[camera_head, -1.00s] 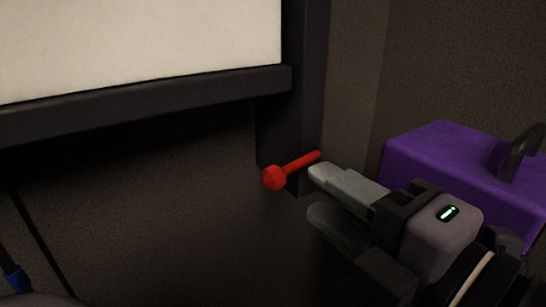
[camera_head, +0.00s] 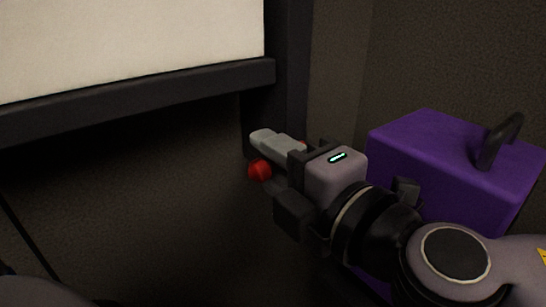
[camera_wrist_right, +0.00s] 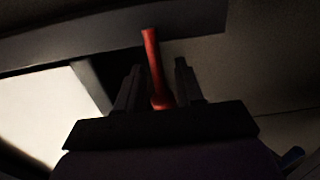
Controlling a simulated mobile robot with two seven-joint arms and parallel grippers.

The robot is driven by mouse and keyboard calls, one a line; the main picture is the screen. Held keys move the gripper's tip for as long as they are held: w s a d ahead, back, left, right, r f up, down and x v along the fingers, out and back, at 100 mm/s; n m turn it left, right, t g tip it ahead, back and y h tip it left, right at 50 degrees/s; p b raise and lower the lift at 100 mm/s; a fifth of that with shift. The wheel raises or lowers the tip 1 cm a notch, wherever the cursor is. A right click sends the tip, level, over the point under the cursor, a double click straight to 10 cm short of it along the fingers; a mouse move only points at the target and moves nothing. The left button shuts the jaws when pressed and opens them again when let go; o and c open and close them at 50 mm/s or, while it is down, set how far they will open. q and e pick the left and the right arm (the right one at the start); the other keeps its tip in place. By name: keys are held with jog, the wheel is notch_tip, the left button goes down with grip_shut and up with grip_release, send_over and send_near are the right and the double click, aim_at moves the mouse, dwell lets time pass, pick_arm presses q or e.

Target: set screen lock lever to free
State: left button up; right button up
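The red screen lock lever (camera_head: 259,170) sticks out from the dark post below the screen's lower right corner. In the head view its round knob shows beside my right gripper (camera_head: 264,158), and most of its shaft is hidden behind the fingers. In the right wrist view the red lever (camera_wrist_right: 154,65) runs between the two fingers of the right gripper (camera_wrist_right: 158,80). A gap shows on both sides of it, so the gripper is open around the lever. My left gripper is not in view.
The pale screen (camera_head: 130,45) has a dark frame (camera_head: 150,96) along its lower edge. A purple box (camera_head: 440,165) with a dark handle (camera_head: 498,142) stands to the right, behind my right arm. The space below the screen frame is dark and looks clear.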

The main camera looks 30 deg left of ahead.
grip_shut()
